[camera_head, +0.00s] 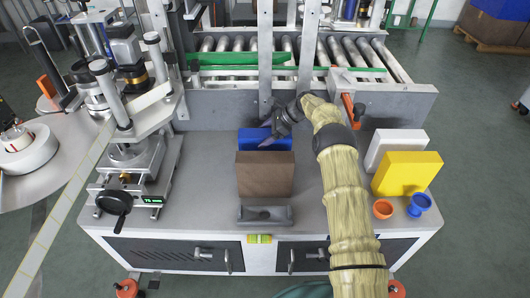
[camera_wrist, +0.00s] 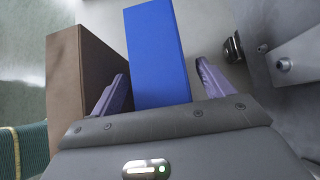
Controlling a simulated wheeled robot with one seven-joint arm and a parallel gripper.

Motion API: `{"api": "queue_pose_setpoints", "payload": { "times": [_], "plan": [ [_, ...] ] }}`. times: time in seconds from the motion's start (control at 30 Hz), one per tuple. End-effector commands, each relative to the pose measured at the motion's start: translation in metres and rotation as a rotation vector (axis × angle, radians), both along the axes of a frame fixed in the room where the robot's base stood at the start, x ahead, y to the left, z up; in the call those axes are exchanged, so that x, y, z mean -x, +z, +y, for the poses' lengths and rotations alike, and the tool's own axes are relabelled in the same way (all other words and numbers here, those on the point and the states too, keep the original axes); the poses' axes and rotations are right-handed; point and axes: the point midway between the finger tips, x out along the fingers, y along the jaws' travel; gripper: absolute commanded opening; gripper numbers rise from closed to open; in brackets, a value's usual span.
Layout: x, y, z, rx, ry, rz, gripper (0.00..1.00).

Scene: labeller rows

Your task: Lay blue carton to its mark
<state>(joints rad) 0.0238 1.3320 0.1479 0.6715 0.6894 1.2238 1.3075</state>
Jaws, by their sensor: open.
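The blue carton (camera_head: 252,134) stands upright on the grey bench, behind a brown carton (camera_head: 265,175) that hides its lower part in the head view. My gripper (camera_head: 265,133) reaches in from the right, at the top of the blue carton. In the wrist view my gripper (camera_wrist: 163,85) is open, with the blue carton (camera_wrist: 157,50) between its two purple fingers. Gaps show on both sides of the carton, wider on the right. The brown carton (camera_wrist: 85,90) is close beside the left finger. I cannot make out a mark for the carton.
A grey holder (camera_head: 265,215) sits in front of the brown carton. White (camera_head: 395,147) and yellow (camera_head: 407,173) cartons, an orange cup (camera_head: 383,209) and a blue cup (camera_head: 419,204) stand at right. The labelling machine (camera_head: 135,165) is at left. A roller conveyor (camera_head: 290,60) lies behind.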

Motion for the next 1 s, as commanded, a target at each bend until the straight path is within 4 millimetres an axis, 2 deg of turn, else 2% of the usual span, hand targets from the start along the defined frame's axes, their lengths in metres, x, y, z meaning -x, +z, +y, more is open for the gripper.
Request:
{"api": "queue_pose_setpoints", "payload": {
  "times": [0.37,0.47,0.7,0.77,1.0],
  "plan": [
    [0.0,0.0002,-0.0005,0.0,-0.001,0.001,0.8],
    [0.0001,0.0002,-0.0005,0.0,-0.001,0.001,0.64],
    [0.0001,0.0002,-0.0005,0.0,0.0,0.001,0.17],
    [0.0001,0.0002,-0.0005,0.0,0.0,0.001,0.07],
    [-0.0003,0.0023,-0.0003,-0.001,-0.001,-0.001,0.07]
  ]
}}
